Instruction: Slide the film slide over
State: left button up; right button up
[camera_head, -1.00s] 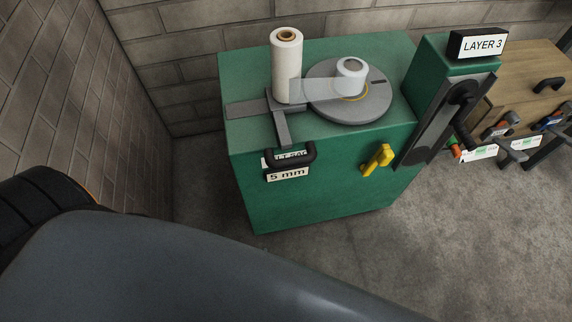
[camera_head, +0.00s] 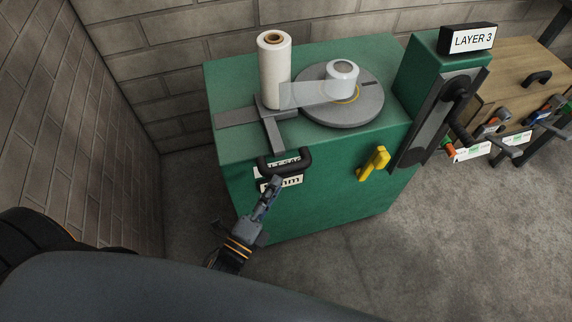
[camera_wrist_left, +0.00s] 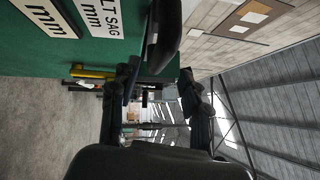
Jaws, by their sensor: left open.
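The film slide (camera_head: 271,136) is a grey bar on the green machine's top, with a black handle (camera_head: 291,164) hanging at the front edge. A white film roll (camera_head: 275,72) stands upright at the slide, and clear film runs from it to a white-wrapped piece on a grey turntable (camera_head: 370,104). My left gripper (camera_head: 274,187) is just below the handle, in front of the label. In the left wrist view its jaws (camera_wrist_left: 162,85) are open, with the black handle (camera_wrist_left: 164,36) close ahead; I cannot tell whether it lies between the fingers. My right gripper is not in view.
The green machine (camera_head: 320,190) carries a yellow lever (camera_head: 374,162) on its front. A lever unit marked LAYER 3 (camera_head: 472,40) stands at the right, beside a wooden bench (camera_head: 515,85). A brick wall (camera_head: 110,130) is at the left.

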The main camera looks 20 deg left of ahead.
aim_at(286, 169)
pick_arm(q)
jog(key=x, duration=0.6)
jog(key=shift+w+p, duration=0.3)
jog(key=shift+p, duration=0.1)
grip_shut()
